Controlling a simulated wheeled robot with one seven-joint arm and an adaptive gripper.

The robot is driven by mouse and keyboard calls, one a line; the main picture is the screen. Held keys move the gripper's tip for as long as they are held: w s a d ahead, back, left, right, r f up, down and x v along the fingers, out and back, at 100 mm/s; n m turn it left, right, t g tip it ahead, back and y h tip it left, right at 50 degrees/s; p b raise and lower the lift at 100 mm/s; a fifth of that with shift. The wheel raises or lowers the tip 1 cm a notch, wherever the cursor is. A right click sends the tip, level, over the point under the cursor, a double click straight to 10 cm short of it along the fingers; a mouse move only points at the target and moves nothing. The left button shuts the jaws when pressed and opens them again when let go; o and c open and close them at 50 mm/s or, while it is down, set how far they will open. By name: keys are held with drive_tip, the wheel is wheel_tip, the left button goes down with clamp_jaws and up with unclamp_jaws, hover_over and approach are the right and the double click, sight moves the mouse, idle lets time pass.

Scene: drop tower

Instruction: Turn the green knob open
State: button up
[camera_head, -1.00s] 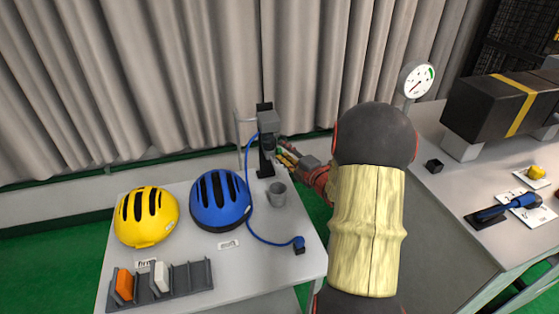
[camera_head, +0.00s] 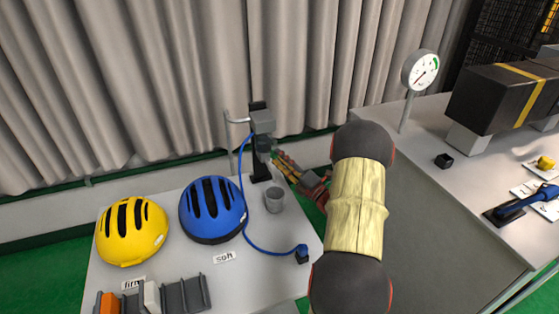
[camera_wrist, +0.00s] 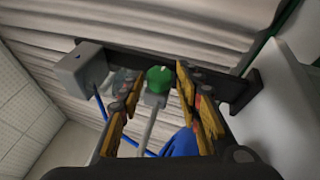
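The green knob (camera_wrist: 158,78) shows in the wrist view as a round cap, between my gripper's two yellow fingertips and a little beyond them. My gripper (camera_wrist: 160,75) is open, with a gap visible on both sides of the knob; I cannot tell whether either finger touches it. In the head view my gripper (camera_head: 275,156) reaches from the right to the side of the dark stand (camera_head: 258,172) with a grey box (camera_head: 263,121) on top. The knob is not clearly visible there.
A grey cup (camera_head: 274,201) stands close below my gripper. A blue hose (camera_head: 245,213) runs from the stand to a blue connector (camera_head: 301,253). Blue (camera_head: 211,209) and yellow (camera_head: 132,232) helmets sit left. A gauge (camera_head: 420,69) stands on the right bench.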

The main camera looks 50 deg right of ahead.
drive_tip(key=shift+w+r, duration=0.1)
drive_tip(key=shift+w, duration=0.35)
drive_tip(key=c, duration=0.8)
